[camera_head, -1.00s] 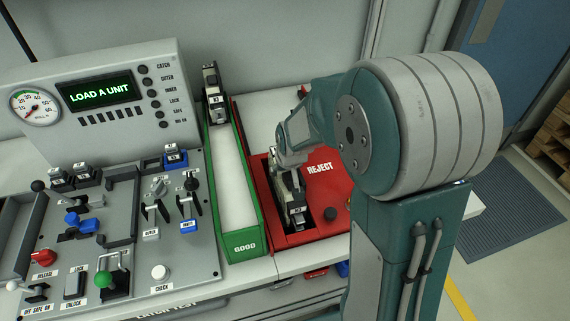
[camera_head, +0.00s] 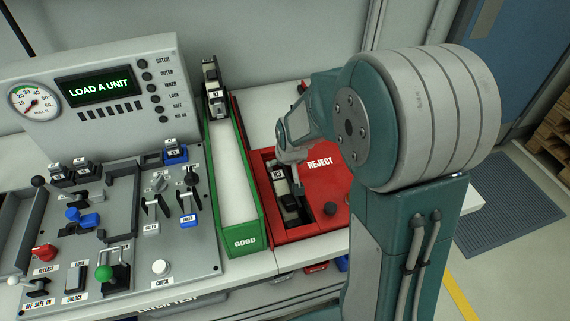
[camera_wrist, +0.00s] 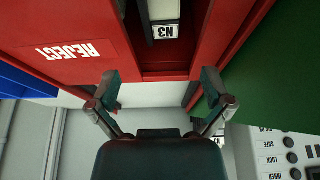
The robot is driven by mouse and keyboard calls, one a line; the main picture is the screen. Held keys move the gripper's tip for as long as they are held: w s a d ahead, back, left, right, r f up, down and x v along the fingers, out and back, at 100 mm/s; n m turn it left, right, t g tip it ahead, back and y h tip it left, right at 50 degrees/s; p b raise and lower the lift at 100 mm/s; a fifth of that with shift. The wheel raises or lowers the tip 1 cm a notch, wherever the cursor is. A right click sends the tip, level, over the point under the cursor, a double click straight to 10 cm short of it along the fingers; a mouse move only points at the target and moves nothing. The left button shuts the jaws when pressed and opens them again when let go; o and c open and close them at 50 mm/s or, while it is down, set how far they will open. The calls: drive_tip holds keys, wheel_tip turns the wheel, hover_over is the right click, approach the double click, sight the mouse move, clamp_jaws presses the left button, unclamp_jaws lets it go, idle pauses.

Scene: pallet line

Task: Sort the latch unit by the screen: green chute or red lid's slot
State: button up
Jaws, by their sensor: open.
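In the head view my gripper (camera_head: 290,155) is just above the slot's far end, partly hidden by my arm. The green GOOD chute (camera_head: 247,243) is left of the red box. The screen (camera_head: 98,88) reads LOAD A UNIT.
Another unit (camera_head: 213,88) stands at the far end of the green chute, whose pale floor is otherwise clear. A control panel (camera_head: 120,235) with levers, knobs and buttons fills the left. A dark round knob (camera_head: 330,209) sits on the red lid.

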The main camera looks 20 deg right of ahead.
drive_tip(key=v, duration=1.2)
drive_tip(key=shift+w, duration=0.1)
idle(0.9)
drive_tip(key=s+r, duration=0.3)
drive_tip(key=s, duration=0.6)
drive_tip(key=s+r+t, duration=0.1)
drive_tip(key=s+r, duration=0.2)
drive_tip(key=s, duration=0.6)
drive_tip(key=shift+s+a+r, duration=0.3)
drive_tip(key=shift+s+r, duration=0.05)
drive_tip(key=shift+r, duration=0.05)
idle(0.8)
